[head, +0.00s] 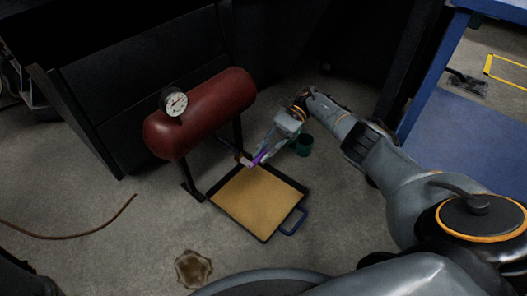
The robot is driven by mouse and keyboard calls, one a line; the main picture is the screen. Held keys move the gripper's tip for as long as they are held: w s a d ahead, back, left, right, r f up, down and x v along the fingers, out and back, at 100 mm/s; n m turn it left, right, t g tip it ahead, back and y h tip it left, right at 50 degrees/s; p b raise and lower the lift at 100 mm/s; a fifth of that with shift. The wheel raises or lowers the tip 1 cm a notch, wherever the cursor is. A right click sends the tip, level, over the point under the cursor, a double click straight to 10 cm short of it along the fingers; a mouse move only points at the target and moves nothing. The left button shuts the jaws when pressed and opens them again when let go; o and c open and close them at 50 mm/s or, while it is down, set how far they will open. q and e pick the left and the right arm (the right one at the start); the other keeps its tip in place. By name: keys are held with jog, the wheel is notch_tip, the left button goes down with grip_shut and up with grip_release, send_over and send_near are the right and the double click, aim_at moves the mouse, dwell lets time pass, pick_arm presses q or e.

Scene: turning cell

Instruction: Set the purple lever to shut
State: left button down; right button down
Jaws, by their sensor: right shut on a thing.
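The purple lever (260,157) is on a small valve (243,160) on a thin pipe below the red tank (205,108). My right gripper (262,152) reaches in from the right and is shut on the purple lever. The fingers cover part of the lever, so its exact angle is hard to tell. My left gripper is not in view.
A tray with a tan bottom and dark rim (238,226) lies on the floor under the valve. A gauge (174,102) sits on the tank. A brown puddle (192,268) and a hose (98,230) lie on the floor. A blue table (433,66) stands at right.

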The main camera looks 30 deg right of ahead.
aim_at(264, 151)
dwell(0.6)
jog(key=c, duration=1.4)
grip_release()
jog(key=shift+o, duration=0.2)
notch_tip(264, 151, up, 10)
jog(key=shift+f, duration=0.1)
